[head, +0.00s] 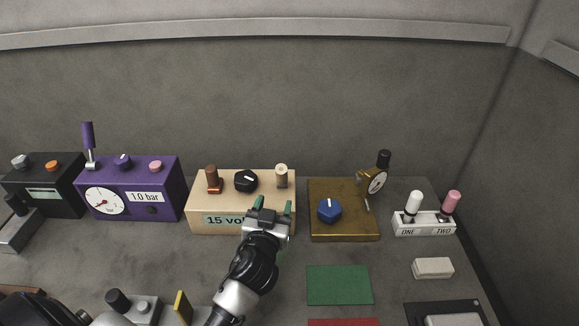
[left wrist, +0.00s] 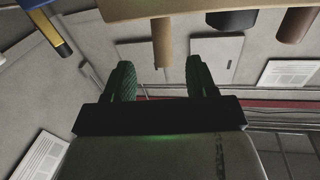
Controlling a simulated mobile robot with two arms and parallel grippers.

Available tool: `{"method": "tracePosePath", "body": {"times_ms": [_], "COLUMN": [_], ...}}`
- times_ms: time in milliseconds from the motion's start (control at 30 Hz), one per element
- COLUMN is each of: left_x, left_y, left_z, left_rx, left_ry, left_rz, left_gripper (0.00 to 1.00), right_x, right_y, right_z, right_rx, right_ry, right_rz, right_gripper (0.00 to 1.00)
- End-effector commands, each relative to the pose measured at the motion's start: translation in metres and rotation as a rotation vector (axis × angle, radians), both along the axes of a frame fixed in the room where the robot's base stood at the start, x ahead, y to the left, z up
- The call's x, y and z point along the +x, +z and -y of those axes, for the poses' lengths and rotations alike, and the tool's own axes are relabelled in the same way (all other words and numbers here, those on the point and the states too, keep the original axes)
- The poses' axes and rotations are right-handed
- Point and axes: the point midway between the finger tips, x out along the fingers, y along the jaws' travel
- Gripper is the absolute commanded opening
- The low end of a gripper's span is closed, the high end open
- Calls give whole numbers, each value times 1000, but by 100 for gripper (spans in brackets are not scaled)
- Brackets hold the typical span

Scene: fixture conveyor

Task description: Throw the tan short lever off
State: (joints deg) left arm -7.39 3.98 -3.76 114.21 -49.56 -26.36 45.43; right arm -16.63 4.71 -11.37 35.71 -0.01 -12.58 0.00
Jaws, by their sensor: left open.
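The tan short lever (head: 281,174) stands roughly upright at the right end of the top of a tan box (head: 244,186). The box has a label starting "15 vol", partly hidden by my gripper. My left gripper (head: 274,205) is open and empty in front of the box's right part, below the lever in the picture. In the left wrist view the lever (left wrist: 161,42) hangs from the top edge, its end in line with the gap between the green fingertips (left wrist: 161,68). Contact is not visible. My right gripper is not in view.
The tan box also carries a brown lever (head: 212,178) and a black knob (head: 246,181). A purple box with a gauge (head: 170,185) stands left, a brass box with a blue knob (head: 345,226) right. A white two-lever box (head: 425,229) is further right.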

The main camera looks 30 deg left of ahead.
Motion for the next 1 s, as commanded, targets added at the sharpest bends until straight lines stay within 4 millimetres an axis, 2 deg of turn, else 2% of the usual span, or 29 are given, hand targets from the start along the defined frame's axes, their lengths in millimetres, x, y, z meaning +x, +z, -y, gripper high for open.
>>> {"method": "tracePosePath", "body": {"times_ms": [167,400,600,767,1000], "left_x": [20,65,92,101,103], "left_y": [3,2,1,0,0], "left_z": [-5,-18,-25,-28,-29], "left_rx": [4,3,1,0,0], "left_ry": [0,0,0,0,0], "left_rz": [2,1,1,0,1], "left_gripper": [57,57,57,57,57], "right_x": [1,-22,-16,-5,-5], "right_y": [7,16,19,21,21], "right_z": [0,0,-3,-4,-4], "right_rx": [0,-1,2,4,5], "right_ry": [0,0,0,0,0], "right_rz": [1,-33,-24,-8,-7], "right_gripper": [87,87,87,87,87]}}
